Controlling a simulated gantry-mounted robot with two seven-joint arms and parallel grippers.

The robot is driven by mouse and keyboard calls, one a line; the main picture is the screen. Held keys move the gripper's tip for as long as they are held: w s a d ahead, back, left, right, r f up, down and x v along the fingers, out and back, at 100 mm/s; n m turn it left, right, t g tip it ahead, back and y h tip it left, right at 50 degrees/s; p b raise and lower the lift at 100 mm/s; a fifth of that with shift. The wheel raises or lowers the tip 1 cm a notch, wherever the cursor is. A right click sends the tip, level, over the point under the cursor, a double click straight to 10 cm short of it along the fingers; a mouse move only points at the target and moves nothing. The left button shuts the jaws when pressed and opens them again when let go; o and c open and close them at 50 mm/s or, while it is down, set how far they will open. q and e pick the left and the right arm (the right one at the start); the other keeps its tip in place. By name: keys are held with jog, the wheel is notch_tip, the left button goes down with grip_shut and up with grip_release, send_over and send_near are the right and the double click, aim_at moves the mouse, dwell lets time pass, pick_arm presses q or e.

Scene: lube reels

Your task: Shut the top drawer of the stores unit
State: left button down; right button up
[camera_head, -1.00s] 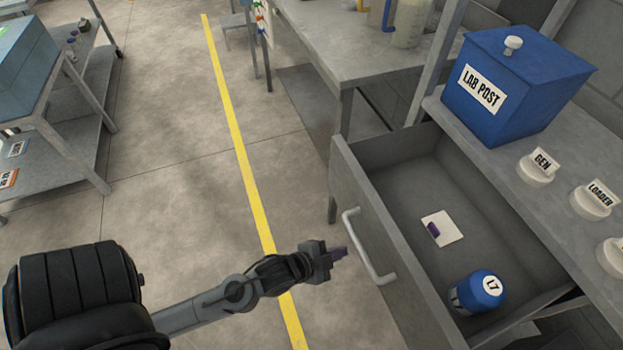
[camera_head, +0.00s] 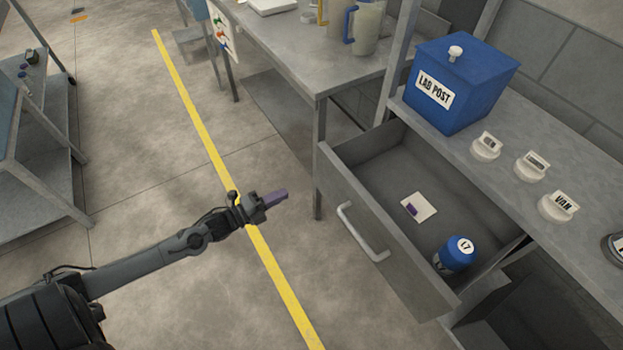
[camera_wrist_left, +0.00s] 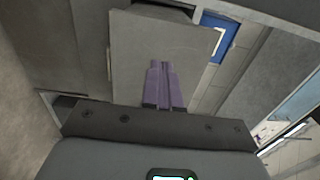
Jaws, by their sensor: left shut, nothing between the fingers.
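The top drawer (camera_head: 345,208) of the grey stores unit (camera_head: 525,170) stands pulled out in the head view. Its front carries a pale bar handle (camera_head: 360,232). Inside lie a blue container marked L7 (camera_head: 457,254) and a white card with a purple patch (camera_head: 420,207). My left gripper (camera_head: 277,197) is shut and empty, left of the drawer front and apart from it in the head view. Its purple fingers (camera_wrist_left: 163,85) show together in the left wrist view, in front of a grey panel (camera_wrist_left: 150,50). My right gripper is not in view.
A blue LAB POST box (camera_head: 460,85) and several white labelled lids (camera_head: 485,148) stand on the unit's top. A grey table (camera_head: 300,60) with jugs (camera_head: 367,30) stands behind the drawer. Open floor with a yellow line (camera_head: 205,140) lies to the left.

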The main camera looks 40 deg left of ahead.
pick_arm(q)
jog(key=b, duration=0.3)
send_near(320, 175)
jog(key=x, duration=0.5)
jog(key=shift+d, duration=0.2)
jog(key=shift+x, duration=0.85)
jog(key=shift+r, duration=0.1)
